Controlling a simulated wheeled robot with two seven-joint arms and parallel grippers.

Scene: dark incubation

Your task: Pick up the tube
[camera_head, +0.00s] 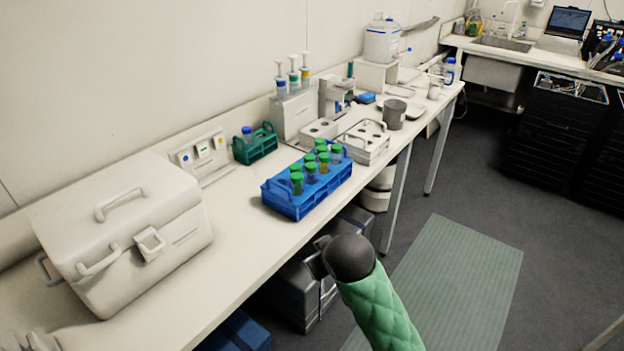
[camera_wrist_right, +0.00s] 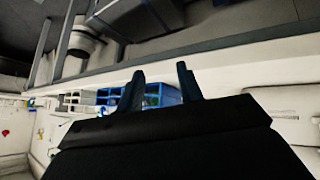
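Several green-capped tubes (camera_head: 311,170) stand upright in a blue rack (camera_head: 297,207) near the front edge of the bench. Another tube with a blue cap (camera_head: 247,132) stands in a small dark green rack (camera_head: 258,151) behind it. My right gripper (camera_head: 318,258) is in front of the bench, below and apart from the blue rack. In the right wrist view my right gripper (camera_wrist_right: 160,80) has its fingers apart with nothing held. The blue rack (camera_wrist_right: 168,95) shows beyond and between them, upside down.
A large white box (camera_head: 125,235) stands left on the bench (camera_head: 225,235). A white rack (camera_head: 365,150), grey cup (camera_head: 394,114) and bottle stand (camera_head: 293,113) are right of and behind the blue rack. Dark boxes (camera_head: 300,290) sit below. Bench surface left of the blue rack is clear.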

